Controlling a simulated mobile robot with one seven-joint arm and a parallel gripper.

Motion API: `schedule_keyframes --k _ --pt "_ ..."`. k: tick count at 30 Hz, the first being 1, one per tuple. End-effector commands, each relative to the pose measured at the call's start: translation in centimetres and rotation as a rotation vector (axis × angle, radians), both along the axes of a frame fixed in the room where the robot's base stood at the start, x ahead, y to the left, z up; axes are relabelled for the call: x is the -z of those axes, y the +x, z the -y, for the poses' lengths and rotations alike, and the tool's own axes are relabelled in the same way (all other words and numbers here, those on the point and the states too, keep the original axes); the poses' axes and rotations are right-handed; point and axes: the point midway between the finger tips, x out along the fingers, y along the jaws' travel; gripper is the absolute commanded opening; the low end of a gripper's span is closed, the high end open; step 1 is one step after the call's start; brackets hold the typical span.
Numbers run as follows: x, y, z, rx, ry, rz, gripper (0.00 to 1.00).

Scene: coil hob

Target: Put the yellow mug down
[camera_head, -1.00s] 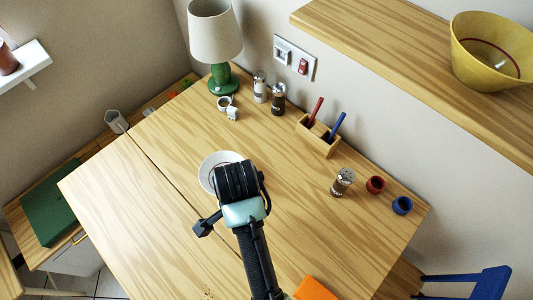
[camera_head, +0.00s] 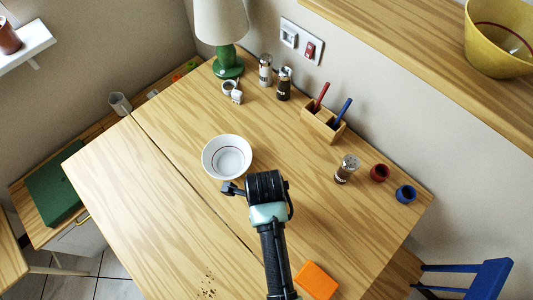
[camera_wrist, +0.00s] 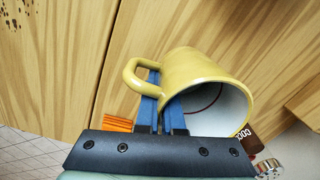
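The yellow mug (camera_wrist: 195,72) shows large in the wrist view, tilted, with its pale inside and thin dark ring facing the camera. Its handle (camera_wrist: 132,72) points left. My gripper (camera_wrist: 162,92) has its blue fingers at the mug's wall beside the handle, one finger on each side of the rim, and appears shut on it. In the head view my gripper's black wrist end (camera_head: 266,186) is over the table, and it hides the mug and fingertips.
A white bowl (camera_head: 213,168) stands just up-left of my wrist. A shaker (camera_head: 346,170), red pot (camera_head: 380,173) and blue pot (camera_head: 405,194) stand right. An orange block (camera_head: 316,281) lies near the front. The wooden table (camera_head: 150,205) is mostly clear at left, with crumbs (camera_head: 207,284) in front.

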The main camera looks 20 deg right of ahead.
Motion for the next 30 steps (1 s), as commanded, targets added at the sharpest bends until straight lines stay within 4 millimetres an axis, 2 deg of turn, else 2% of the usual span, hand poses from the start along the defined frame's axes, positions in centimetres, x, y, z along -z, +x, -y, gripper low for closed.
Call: schedule_keyframes --k 7,20,21,25,30 --pt "3.2 0.0 0.0 -0.001 0.000 0.000 0.00" --pt "3.9 0.0 0.0 -0.002 0.000 0.001 0.00" --pt "3.9 0.0 0.0 -0.002 0.000 0.000 0.12" --pt "3.9 0.0 0.0 -0.002 0.000 0.000 0.35" --pt "3.9 0.0 0.0 -0.002 0.001 -0.001 0.35"
